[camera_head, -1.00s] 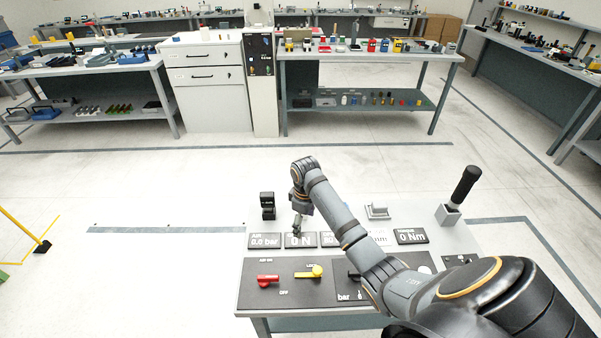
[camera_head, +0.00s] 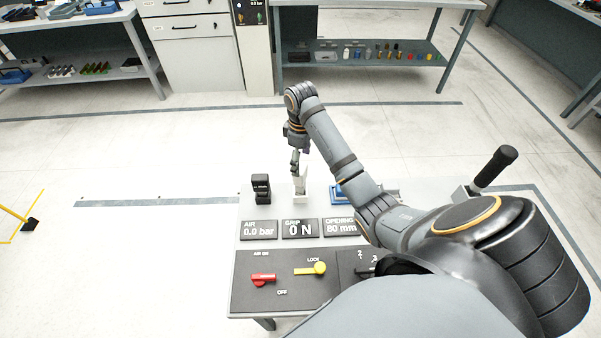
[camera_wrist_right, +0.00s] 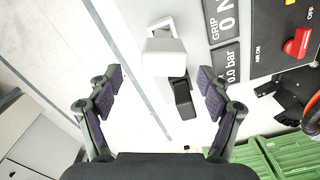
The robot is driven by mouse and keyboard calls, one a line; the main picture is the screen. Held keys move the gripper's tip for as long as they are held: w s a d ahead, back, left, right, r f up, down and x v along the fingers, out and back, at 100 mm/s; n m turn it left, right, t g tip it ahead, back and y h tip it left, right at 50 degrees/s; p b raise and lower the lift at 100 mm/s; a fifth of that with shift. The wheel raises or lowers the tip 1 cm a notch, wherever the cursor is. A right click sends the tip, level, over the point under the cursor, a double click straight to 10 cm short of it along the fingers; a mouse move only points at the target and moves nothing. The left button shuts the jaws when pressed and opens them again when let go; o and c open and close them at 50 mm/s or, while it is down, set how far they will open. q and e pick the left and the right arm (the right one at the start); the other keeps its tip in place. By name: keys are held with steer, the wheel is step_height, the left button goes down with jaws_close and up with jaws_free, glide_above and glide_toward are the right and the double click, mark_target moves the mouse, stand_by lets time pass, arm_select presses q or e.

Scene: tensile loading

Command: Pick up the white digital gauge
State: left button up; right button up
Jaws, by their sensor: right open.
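The white digital gauge (camera_head: 301,183) stands upright on the small table behind the row of readout panels. It is partly hidden by my right gripper (camera_head: 296,160) in the head view. In the right wrist view the white gauge (camera_wrist_right: 165,58) shows as a pale block on a white base, seen from above. My right gripper (camera_wrist_right: 161,78) is open, with its fingers spread to either side of the gauge's near side. Nothing is between the pads, and I cannot tell the exact height gap. My left gripper is not in view.
A black block-like device (camera_head: 261,189) stands just left of the gauge; it also shows in the wrist view (camera_wrist_right: 183,98). Readout panels (camera_head: 300,229), a red lever (camera_head: 263,279) and a yellow lever (camera_head: 310,269) are in front. A black handle (camera_head: 493,168) rises at the right. Green crates (camera_wrist_right: 278,155) show at lower right.

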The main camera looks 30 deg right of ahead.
mark_target(301, 168)
steer(key=shift+a+f, duration=0.1)
steer(key=shift+f, duration=0.05)
step_height(301, 168, down, 5)
steer(key=b, duration=0.4)
steer(key=shift+s+a, duration=0.1)
steer(key=shift+s, duration=0.05)
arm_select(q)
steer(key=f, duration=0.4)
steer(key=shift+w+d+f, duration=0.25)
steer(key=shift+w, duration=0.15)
arm_select(e)
steer(key=shift+c, duration=0.4)
